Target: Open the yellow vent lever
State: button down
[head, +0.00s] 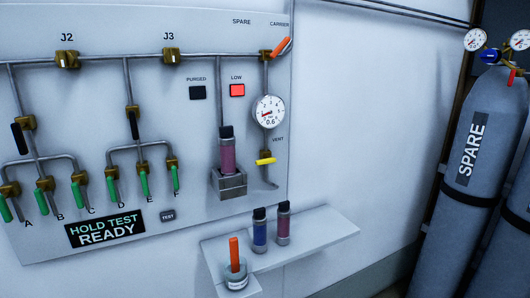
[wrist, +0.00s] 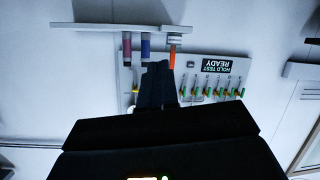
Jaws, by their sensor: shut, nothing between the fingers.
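The yellow vent lever (head: 266,161) sits on a brass valve under the round gauge (head: 268,112), beside the word VENT, in the head view. The lever lies level, across the vertical pipe. My gripper (wrist: 160,66) shows in the wrist view, which looks upside down; its dark fingers are together, with nothing between them. It points toward the panel and shelf and appears apart from both. My gripper is not in the head view.
A shelf (head: 330,228) below the lever holds a blue cartridge (head: 260,230), a purple cartridge (head: 283,223) and an orange-handled item (head: 235,257). Another cartridge (head: 227,155) stands in a holder left of the lever. Grey SPARE cylinders (head: 482,150) stand right. Wall between is clear.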

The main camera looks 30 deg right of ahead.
jog(key=w+d+r+m+g+h, duration=0.15)
jog(key=w+d+r, duration=0.35)
jog(key=w, duration=0.8)
jog(key=w+d+r+g+h, duration=0.1)
jog(key=w+d+r+h, duration=0.3)
jog(key=w, duration=1)
jog(key=w+r+m+g+y, duration=0.1)
jog(key=w+r, duration=0.3)
jog(key=r, duration=0.8)
jog(key=w+r+m+g+y+p, duration=0.1)
jog(key=w+r+y, duration=0.3)
jog(key=r, duration=0.8)
jog(key=shift+w+a+r+g, duration=0.2)
jog(key=shift+w+r+g, duration=0.15)
jog(key=shift+r, duration=0.05)
jog(key=shift+f+y, duration=0.15)
jog(key=shift+y, duration=0.1)
jog(key=b, duration=0.4)
send_over(266, 161)
jog(key=s+a, duration=0.1)
jog(key=s, duration=0.1)
notch_tip(266, 161, down, 6)
jog(key=f, duration=0.1)
jog(key=shift+w+a+f, duration=0.1)
jog(key=shift+w+f, duration=0.1)
jog(key=shift+f, duration=0.8)
jog(key=shift+w+f, duration=0.15)
jog(key=shift+f, duration=0.8)
